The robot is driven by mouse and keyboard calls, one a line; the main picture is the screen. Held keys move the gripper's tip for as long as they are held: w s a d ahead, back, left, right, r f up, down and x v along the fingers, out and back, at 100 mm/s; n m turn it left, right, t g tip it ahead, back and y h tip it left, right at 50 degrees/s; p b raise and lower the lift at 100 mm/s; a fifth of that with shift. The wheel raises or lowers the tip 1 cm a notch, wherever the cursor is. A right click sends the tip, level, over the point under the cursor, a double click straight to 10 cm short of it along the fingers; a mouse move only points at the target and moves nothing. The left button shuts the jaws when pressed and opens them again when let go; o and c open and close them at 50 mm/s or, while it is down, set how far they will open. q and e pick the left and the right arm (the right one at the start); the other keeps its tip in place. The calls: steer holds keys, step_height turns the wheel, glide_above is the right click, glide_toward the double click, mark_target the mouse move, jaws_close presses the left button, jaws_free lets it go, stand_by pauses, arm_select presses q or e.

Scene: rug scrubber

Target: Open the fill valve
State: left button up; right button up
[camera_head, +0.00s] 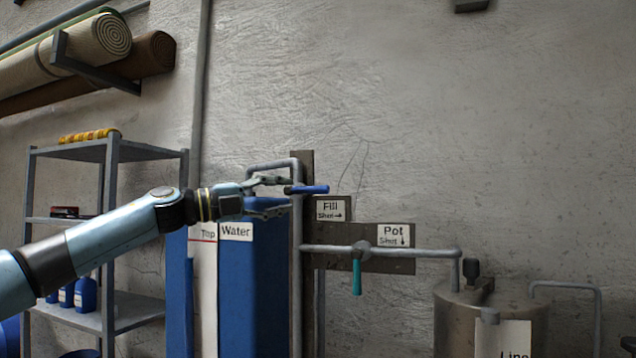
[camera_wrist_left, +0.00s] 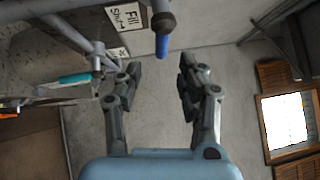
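The fill valve's blue handle (camera_head: 312,189) points right, along the arrow on its "Fill Shut" label (camera_head: 330,210). It sits on a vertical grey pipe in front of a brown board. My left gripper (camera_head: 287,194) is open, with its fingers at the left of the handle, one higher and one lower. In the left wrist view the handle (camera_wrist_left: 162,46) lies just beyond the open left gripper (camera_wrist_left: 160,68), roughly in line with the gap. Nothing is between the fingers. Whether a finger touches the valve cannot be told. My right gripper is not in view.
A teal pot valve handle (camera_head: 357,277) hangs down below the fill valve, under a "Pot" label (camera_head: 394,235). A blue water tank (camera_head: 255,290) stands below my gripper. A metal pot (camera_head: 462,320) is at right, a shelf (camera_head: 110,150) at left.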

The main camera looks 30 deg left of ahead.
mark_target(312, 191)
arm_select(q)
steer(key=p+x, duration=0.3)
steer(key=x, duration=0.4)
steer(key=shift+w+d+r, duration=0.15)
steer(key=shift+r, duration=0.05)
steer(key=shift+w+d, duration=0.2)
steer(key=shift+w, duration=0.15)
steer(key=shift+f, duration=0.1)
jaws_close()
